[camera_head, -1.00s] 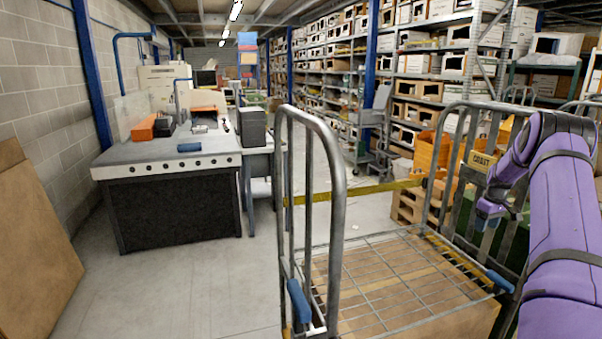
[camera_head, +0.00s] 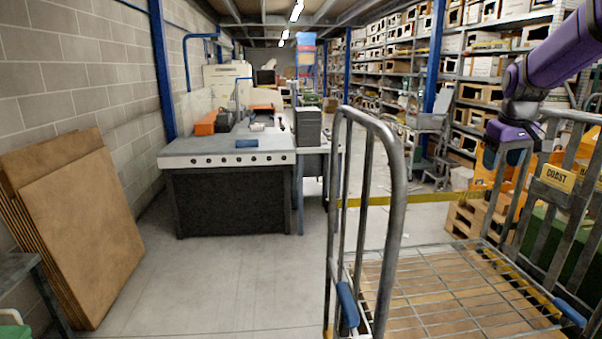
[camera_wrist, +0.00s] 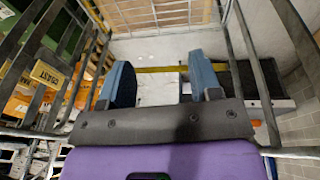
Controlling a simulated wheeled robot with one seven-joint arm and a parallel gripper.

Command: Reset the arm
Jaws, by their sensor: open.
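My purple arm reaches in from the right edge of the head view. My gripper (camera_head: 507,159) hangs at its end, above the far side of the wire cage trolley (camera_head: 395,165). In the wrist view my gripper (camera_wrist: 163,84) shows two blue-grey fingers spread apart with nothing between them. Past the fingers, the wrist view shows floor, a yellow strip and bars of the trolley to both sides.
A workbench (camera_head: 225,160) with a dark front stands at centre left. Flat brown boards (camera_head: 85,230) lean on the block wall. Loaded racks (camera_head: 490,65) line the right. Orange crates (camera_head: 490,190) stand behind the trolley. Grey floor (camera_head: 230,280) is open before the bench.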

